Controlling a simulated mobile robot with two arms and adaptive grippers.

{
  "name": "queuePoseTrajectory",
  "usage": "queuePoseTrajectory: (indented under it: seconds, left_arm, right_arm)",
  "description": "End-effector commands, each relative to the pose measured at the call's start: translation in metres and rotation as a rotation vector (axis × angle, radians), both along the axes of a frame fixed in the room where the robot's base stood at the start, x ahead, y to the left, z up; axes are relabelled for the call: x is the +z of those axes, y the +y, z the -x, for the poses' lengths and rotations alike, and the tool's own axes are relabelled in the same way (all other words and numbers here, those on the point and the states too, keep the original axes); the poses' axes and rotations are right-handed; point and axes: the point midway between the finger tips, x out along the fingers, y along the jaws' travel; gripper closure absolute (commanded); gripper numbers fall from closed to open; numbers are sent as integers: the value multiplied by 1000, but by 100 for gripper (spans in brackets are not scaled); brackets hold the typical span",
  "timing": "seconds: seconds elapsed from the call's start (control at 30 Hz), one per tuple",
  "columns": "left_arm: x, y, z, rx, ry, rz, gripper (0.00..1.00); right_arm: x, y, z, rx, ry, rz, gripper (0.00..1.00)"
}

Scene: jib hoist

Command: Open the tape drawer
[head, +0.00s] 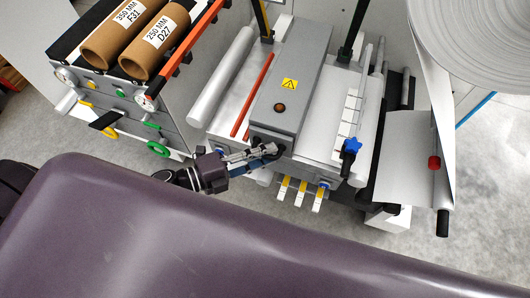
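My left gripper (268,150) is at the front edge of a grey machine, just below its long grey housing (287,85). Its fingers point right, close to a dark rounded part on the housing's front end; I cannot tell whether they touch it. The finger gap is too small to read. No drawer is plainly labelled for tape. A cabinet (140,115) at left has dark, green and yellow handles on its front. Several white strips with yellow parts (301,190) hang under the machine's front edge, right of my gripper. My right gripper is out of view.
Two brown cardboard cores (130,35) lie on top of the left cabinet. A blue star knob (351,146) sticks out at the machine's right front. A large white roll (485,45) and its web are at the upper right. Bare floor shows at the lower right.

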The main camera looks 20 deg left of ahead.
Motion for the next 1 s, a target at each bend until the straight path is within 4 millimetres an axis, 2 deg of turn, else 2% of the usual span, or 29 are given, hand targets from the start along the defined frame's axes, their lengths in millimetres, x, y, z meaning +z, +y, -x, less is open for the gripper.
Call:
queuePoseTrajectory:
  seconds: [0.2, 0.47, 1.0]
  left_arm:
    - [0, 0, 0, 0, 0, 0, 73]
    - [0, 0, 0, 0, 0, 0, 100]
    - [-1, 0, 1, 1, 2, -2, 100]
  right_arm:
    - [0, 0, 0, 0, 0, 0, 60]
    - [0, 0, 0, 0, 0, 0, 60]
    - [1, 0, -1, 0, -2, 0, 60]
